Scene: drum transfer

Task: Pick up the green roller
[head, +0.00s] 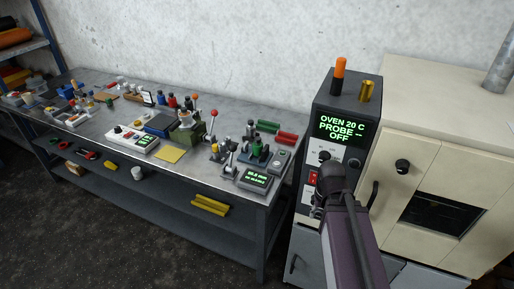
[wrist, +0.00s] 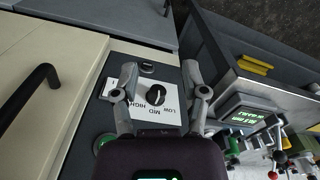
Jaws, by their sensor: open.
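A dark green cylinder (head: 268,126), which looks like the green roller, lies on the metal workbench (head: 170,150) near its right end. A red cylinder (head: 287,137) lies close beside it. My gripper (wrist: 164,92) is open in the wrist view, its fingers on either side of a black knob on the oven's control panel (wrist: 140,65). I cannot tell whether the fingers touch the knob. In the head view my gripper is largely hidden by my arm, right of the bench and apart from the green cylinder. I cannot make out the roller clearly in the wrist view.
The control box (head: 343,127) reads OVEN 20 C, PROBE OFF, and has orange and brass pieces on top. The cream oven (head: 445,105) stands to its right. Levers and a small green display unit (head: 255,180) crowd the bench around the cylinders. A yellow piece (head: 210,205) lies below.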

